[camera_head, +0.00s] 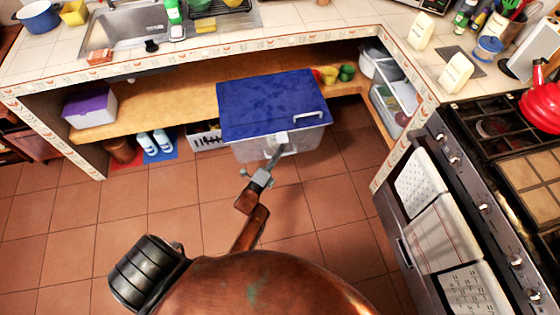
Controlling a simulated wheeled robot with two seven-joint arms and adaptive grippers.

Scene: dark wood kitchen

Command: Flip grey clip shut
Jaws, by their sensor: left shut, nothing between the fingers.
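A clear plastic storage box (308,141) with a blue lid (265,98) stands on the floor tiles in front of the low shelf. A small light grey clip (281,137) shows at the middle of the lid's front edge. A thin pale, handle-like piece (310,114) lies at the right part of the lid. My left gripper (280,149) is shut and empty, with its tips at the box's front, just below the grey clip. The tips overlap the clip area, so I cannot tell whether they touch it. My right gripper is not in view.
A low wooden shelf (185,112) behind the box holds a purple-lidded box (90,105) and small yellow and green cups. The stove (470,190) is at right. Floor tiles in front are clear.

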